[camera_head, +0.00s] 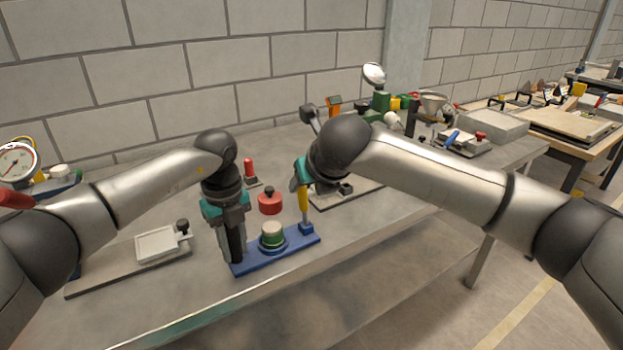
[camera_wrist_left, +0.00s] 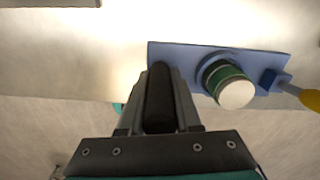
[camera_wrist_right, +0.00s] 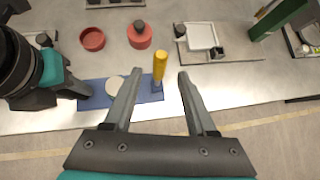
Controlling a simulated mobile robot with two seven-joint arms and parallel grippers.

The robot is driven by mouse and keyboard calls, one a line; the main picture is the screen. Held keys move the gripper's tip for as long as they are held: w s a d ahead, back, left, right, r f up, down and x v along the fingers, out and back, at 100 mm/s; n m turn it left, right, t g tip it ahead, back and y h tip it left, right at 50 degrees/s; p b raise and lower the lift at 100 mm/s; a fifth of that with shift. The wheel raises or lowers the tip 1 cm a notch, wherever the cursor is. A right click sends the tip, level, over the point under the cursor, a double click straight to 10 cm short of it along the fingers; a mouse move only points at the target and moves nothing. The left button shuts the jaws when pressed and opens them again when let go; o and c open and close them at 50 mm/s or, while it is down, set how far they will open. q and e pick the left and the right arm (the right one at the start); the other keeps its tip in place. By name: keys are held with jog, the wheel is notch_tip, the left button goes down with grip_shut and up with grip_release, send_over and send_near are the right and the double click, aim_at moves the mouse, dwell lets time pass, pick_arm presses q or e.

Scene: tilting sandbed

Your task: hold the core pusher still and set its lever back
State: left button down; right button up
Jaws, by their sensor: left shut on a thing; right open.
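The core pusher's blue base (camera_head: 290,251) lies near the table's front edge, with a green collar and a pale core (camera_head: 272,228) in it. Its lever has a yellow handle (camera_head: 303,203) and stands at the base's right end; the lever shows between the open jaws in the right wrist view (camera_wrist_right: 160,66). My left gripper (camera_head: 236,253) is shut on a dark grip (camera_wrist_left: 160,98) at the base's left end. My right gripper (camera_wrist_right: 159,76) is open; whether the handle is level with its fingertips I cannot tell. In the head view its fingers are mostly hidden.
A red knobbed piece (camera_head: 269,205) is behind the pusher, and a red-capped post (camera_head: 249,168) stands farther back. A tray fixture (camera_head: 157,246) lies at left. Another plate fixture (camera_head: 350,193) is behind my right wrist. The table's front edge is close.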

jog(key=shift+v, duration=1.2)
pick_arm(q)
jog(key=c, duration=0.5)
grip_release()
jog(key=shift+r, duration=0.1)
